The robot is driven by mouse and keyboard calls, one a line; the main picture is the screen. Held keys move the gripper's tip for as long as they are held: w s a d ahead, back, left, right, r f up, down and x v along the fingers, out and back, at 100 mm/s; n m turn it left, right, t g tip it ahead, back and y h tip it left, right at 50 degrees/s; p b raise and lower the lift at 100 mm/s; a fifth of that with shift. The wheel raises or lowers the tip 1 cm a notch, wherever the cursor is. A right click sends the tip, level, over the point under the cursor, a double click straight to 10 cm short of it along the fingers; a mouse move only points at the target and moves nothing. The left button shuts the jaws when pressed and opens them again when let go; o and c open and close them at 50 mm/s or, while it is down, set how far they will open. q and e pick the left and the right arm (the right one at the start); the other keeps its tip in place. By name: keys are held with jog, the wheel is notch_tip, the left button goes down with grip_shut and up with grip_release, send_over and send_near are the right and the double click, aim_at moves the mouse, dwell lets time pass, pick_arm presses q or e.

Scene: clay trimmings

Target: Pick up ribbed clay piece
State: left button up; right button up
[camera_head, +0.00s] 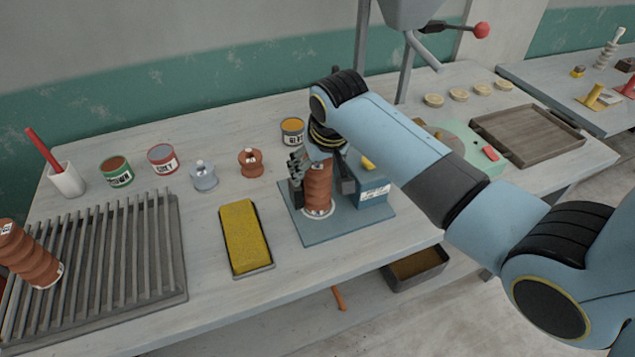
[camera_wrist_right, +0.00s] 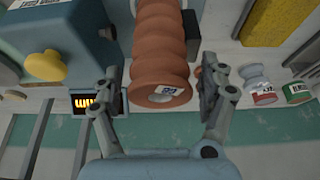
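A ribbed brown clay piece (camera_head: 318,190) stands upright on a blue base plate (camera_head: 335,230), beside a blue box with a yellow knob. My right gripper (camera_head: 318,172) is around its upper part from above. In the right wrist view the clay piece (camera_wrist_right: 162,45) shows its labelled end between the open fingers of the right gripper (camera_wrist_right: 158,90), with gaps on both sides. A second ribbed brown piece (camera_head: 28,258) lies tilted on a slatted rack at the left. My left gripper is out of view.
A yellow block in a tray (camera_head: 243,238) lies left of the base plate. Behind are an orange-topped can (camera_head: 292,131), a brown weight-like piece (camera_head: 250,162) and a grey one (camera_head: 204,176). A wooden tray (camera_head: 527,135) is at the right. The table front is clear.

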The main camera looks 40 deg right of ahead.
jog(key=c, duration=1.4)
grip_shut()
jog(key=shift+r, duration=0.15)
